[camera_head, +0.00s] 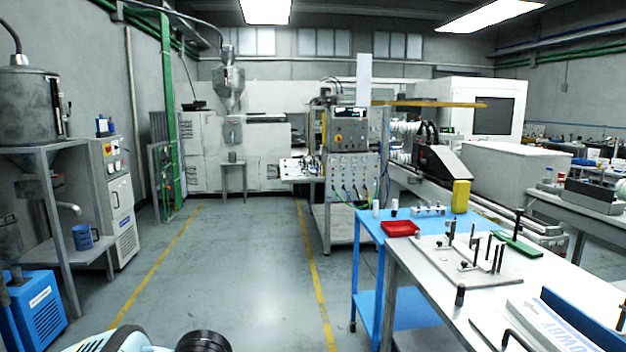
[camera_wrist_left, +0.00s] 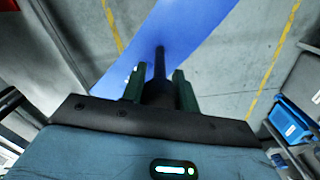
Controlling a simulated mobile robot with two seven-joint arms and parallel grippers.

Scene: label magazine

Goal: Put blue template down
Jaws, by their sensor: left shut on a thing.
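The blue template (camera_wrist_left: 185,35) is a flat blue plate with a black upright handle (camera_wrist_left: 160,65), seen in the left wrist view. My left gripper (camera_wrist_left: 157,88) is shut on this handle, with one dark green finger on each side. The plate's far parts run out of the top of that view. Grey floor with yellow lines shows beyond the plate, which is held clear of it. The head view does not show the left gripper or the held template. My right gripper is in neither view.
In the head view, a metal-topped table (camera_head: 560,283) at the right bears a fixture plate with posts (camera_head: 455,262) and a green plate with a black handle (camera_head: 517,244). A blue bench (camera_head: 372,229) beside it holds a red tray (camera_head: 401,229). The middle floor is clear.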

